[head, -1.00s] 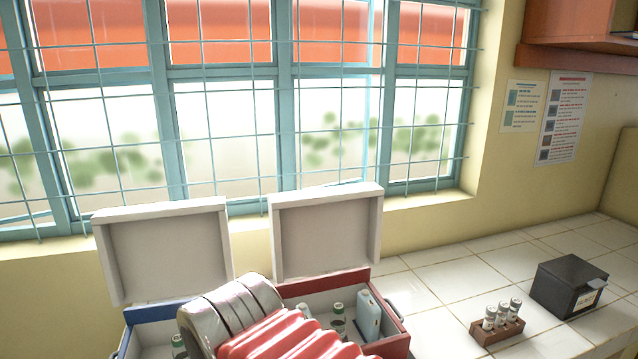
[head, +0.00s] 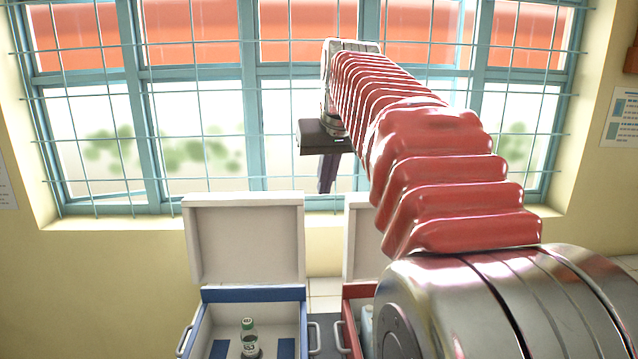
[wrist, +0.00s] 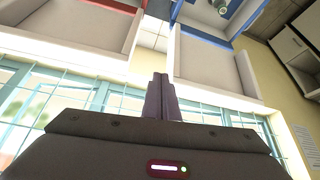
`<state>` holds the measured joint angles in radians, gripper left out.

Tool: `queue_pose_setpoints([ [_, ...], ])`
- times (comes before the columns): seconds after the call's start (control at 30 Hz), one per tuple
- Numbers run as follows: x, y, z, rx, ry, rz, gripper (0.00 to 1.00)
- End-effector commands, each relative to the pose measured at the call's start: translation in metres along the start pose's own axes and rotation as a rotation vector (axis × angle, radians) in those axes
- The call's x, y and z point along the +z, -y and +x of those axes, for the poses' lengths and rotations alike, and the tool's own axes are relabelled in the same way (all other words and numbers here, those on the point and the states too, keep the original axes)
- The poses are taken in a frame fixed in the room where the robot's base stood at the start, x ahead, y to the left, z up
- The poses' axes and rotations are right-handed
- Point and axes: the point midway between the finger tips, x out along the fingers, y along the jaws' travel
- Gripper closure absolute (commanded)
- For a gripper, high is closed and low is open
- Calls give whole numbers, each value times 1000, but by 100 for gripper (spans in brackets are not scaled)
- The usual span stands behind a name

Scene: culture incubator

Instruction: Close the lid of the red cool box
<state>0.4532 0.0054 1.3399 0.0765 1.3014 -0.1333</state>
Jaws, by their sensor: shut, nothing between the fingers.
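The red cool box (head: 357,291) stands at the lower middle of the head view, mostly hidden behind my arm. Its white lid (head: 361,240) stands open, upright at the back, with only its left part showing. In the wrist view the open lid (wrist: 75,40) is at the upper left, beside the red rim (wrist: 122,6). My gripper (head: 325,186) is shut and empty, high in front of the window, above the level of the lids. Its fingertips (wrist: 159,78) point toward the gap between the two lids in the wrist view.
A blue cool box (head: 253,294) stands left of the red one, its lid (head: 247,240) also open upright. A green-capped bottle (head: 249,338) is inside it. A barred window (head: 200,120) lies behind.

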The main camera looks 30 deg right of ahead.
Motion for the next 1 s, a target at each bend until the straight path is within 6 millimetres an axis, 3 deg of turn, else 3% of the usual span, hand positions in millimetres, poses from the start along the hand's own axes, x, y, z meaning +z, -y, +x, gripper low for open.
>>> queue_pose_setpoints([
  [0.1,-28,-34,2,18,-2,33,100],
  [0.3,-63,-90,6,44,-6,77,100],
  [0.63,-90,-186,14,86,-12,142,100],
  [0.8,-92,-210,16,96,-14,156,100],
  [1.0,-92,-213,16,97,-15,157,100],
])
